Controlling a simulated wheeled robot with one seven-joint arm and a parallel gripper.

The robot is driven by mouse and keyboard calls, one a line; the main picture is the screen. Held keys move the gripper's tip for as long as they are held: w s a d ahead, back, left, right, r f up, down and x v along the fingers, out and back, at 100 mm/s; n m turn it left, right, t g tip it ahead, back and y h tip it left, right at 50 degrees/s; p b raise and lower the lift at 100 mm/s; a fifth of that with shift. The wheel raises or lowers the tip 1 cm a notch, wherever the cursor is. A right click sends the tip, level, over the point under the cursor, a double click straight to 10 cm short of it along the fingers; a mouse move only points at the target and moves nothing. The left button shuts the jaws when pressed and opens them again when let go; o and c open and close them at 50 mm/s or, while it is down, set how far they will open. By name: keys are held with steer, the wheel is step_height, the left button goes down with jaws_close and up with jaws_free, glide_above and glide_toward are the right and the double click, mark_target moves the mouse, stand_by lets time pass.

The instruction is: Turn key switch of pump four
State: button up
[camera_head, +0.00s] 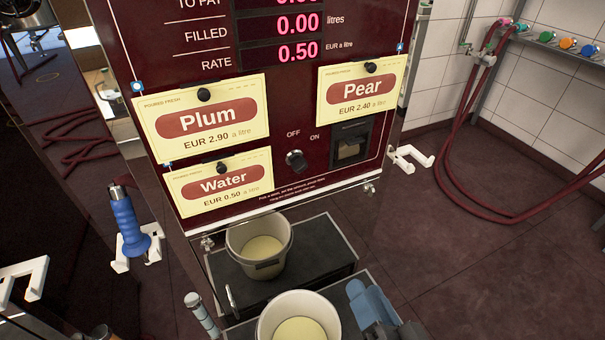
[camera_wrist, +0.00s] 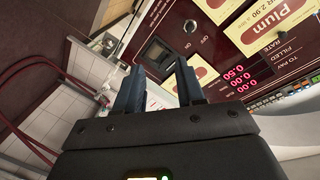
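The dark red pump panel (camera_head: 240,60) has a small dark key switch (camera_head: 296,160) below the OFF and ON labels, left of a square recess (camera_head: 351,146). I cannot tell exactly which label the switch points to. No pump number shows. The switch also appears at the top of the wrist view (camera_wrist: 190,26). My gripper (camera_head: 364,294) is low in the head view, below and right of the switch and apart from it. In the wrist view its two dark fingers (camera_wrist: 160,75) are spread with nothing between them.
Price cards for Plum (camera_head: 207,118), Pear (camera_head: 362,88) and Water (camera_head: 220,183) are on the panel. A bucket (camera_head: 259,246) stands on a dark step below it, and another bucket (camera_head: 299,318) stands nearer. A blue nozzle (camera_head: 130,228) hangs left. Red hoses (camera_head: 470,190) hang at right.

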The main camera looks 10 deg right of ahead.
mark_target(302, 170)
steer(key=shift+w+a+r+m+t+y+p, duration=0.1)
steer(key=shift+w+a+r+m+y, duration=0.4)
steer(key=shift+w, duration=3.9)
steer(key=shift+w+a+r+m+t+y+p, duration=0.1)
steer(key=shift+w+a+r+y, duration=0.75)
steer(key=shift+w, duration=3.55)
steer(key=shift+w+a+r+m+t+y+p, duration=0.2)
steer(key=shift+w+a+r, duration=0.9)
steer(key=shift+w, duration=3.3)
steer(key=shift+a+f, duration=0.2)
steer(key=shift+c, duration=0.4)
jaws_close()
